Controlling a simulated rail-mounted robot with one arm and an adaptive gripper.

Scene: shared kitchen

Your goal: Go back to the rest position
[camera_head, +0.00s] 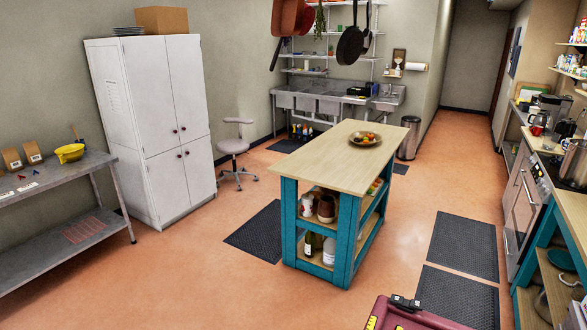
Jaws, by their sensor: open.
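My gripper is not in view, and no arm link can be made out for certain. The task names no object to handle. The kitchen island (325,150), with a pale wooden top and teal legs, stands in the middle of the room. A bowl of fruit (364,139) sits on its top, and jars and bottles stand on its shelves.
A stool (235,150) stands behind. Pans (352,45) hang above. A stove counter (545,185) runs along the right. Open floor with dark mats (463,245) lies between.

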